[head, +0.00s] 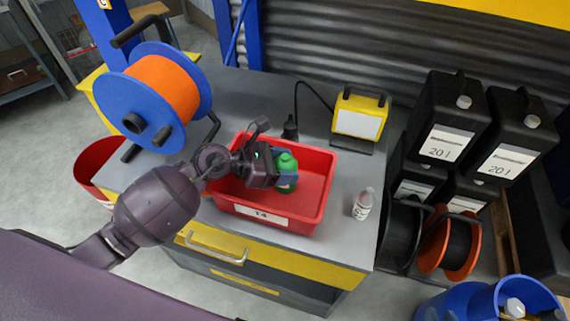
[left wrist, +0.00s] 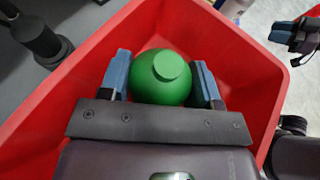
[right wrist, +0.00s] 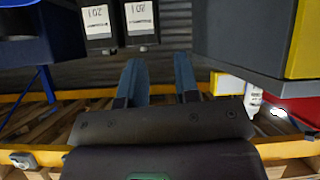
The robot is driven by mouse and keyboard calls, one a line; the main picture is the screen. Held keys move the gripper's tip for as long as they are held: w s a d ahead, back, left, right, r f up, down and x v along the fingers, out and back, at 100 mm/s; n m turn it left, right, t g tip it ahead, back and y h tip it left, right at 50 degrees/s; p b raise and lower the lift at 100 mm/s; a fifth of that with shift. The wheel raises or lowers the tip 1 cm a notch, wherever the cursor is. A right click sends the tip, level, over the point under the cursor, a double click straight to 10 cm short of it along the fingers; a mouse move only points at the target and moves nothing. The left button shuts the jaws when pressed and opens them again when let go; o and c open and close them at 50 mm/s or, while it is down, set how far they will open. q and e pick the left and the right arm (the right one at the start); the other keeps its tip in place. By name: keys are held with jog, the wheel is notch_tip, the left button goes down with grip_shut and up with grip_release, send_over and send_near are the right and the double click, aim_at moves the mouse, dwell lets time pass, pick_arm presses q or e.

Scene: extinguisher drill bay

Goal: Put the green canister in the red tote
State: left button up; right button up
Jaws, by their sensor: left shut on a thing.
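An orange and blue cable reel (head: 163,90) stands at the bench's left end. A yellow work lamp (head: 359,117) is behind the tote. A small white bottle (head: 363,204) stands right of it. Black 20 l containers (head: 449,118) are stacked at the right. A blue bin (head: 450,303) is at lower right.

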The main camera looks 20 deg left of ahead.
pick_arm(q)
jog(key=o, duration=1.2)
jog(key=shift+f, duration=0.1)
jog(key=shift+r, duration=0.25)
jog(key=shift+s+a, duration=0.2)
jog(key=shift+a, duration=0.1)
jog(key=v, duration=1.1)
jog(key=shift+a+r, duration=0.1)
jog(key=shift+r, duration=0.05)
